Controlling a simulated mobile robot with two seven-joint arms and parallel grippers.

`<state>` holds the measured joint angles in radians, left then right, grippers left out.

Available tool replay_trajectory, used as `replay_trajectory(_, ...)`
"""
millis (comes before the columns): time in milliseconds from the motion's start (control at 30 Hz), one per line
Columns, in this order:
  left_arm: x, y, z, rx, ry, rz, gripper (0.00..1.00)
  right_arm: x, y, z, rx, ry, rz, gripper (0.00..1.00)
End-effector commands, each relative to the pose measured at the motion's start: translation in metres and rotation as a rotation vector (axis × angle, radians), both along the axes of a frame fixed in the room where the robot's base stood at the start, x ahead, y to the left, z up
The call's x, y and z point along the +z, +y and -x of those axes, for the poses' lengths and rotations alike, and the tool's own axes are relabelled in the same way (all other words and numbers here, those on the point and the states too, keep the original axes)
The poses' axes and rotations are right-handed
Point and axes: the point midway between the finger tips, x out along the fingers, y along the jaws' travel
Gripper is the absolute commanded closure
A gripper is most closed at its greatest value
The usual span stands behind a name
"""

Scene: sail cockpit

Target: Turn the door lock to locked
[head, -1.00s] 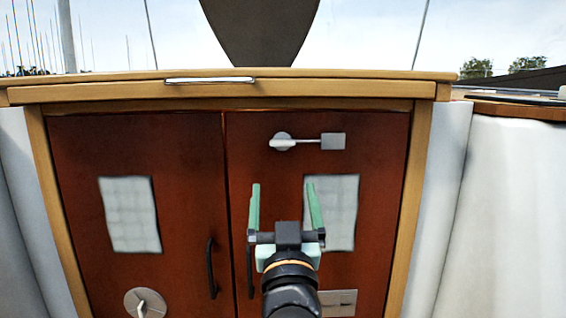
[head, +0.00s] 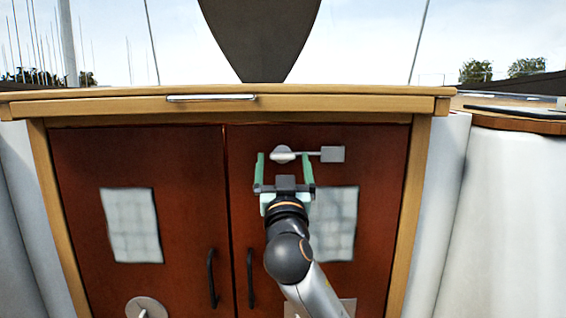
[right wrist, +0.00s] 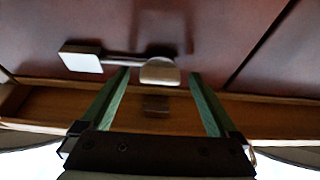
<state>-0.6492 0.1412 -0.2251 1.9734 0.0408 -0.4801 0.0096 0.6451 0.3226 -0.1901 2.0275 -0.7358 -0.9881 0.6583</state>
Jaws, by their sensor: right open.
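The door lock (head: 282,154) is a silver round knob with a bar running right to a square grey plate (head: 332,154), high on the right red-brown door. The bar lies level. In the right wrist view the knob (right wrist: 160,72) shows between the fingertips, with the square plate (right wrist: 82,58) off to the left. My right gripper (head: 285,165) is open, its green fingers on either side of the knob in the head view. In the right wrist view the fingers (right wrist: 160,85) point at the door. I cannot tell whether they touch the lock. My left gripper is out of view.
Two red-brown doors meet at a middle seam, each with a black handle (head: 212,278) and a pale panel (head: 131,225). A round plate (head: 146,308) sits low on the left door. A wooden ledge with a silver bar (head: 211,97) runs above.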

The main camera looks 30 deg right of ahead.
Motion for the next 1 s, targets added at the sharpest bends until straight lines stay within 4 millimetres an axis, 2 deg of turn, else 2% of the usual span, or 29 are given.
replay_trajectory(167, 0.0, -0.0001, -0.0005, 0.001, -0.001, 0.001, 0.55, 0.0, 0.0, 0.0001, 0.0, 0.0, 0.0, 0.06)
replay_trajectory(1000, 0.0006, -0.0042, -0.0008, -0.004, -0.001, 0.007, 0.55, -0.0004, 0.0, 0.0003, -0.001, 0.0, 0.0, 1.0)
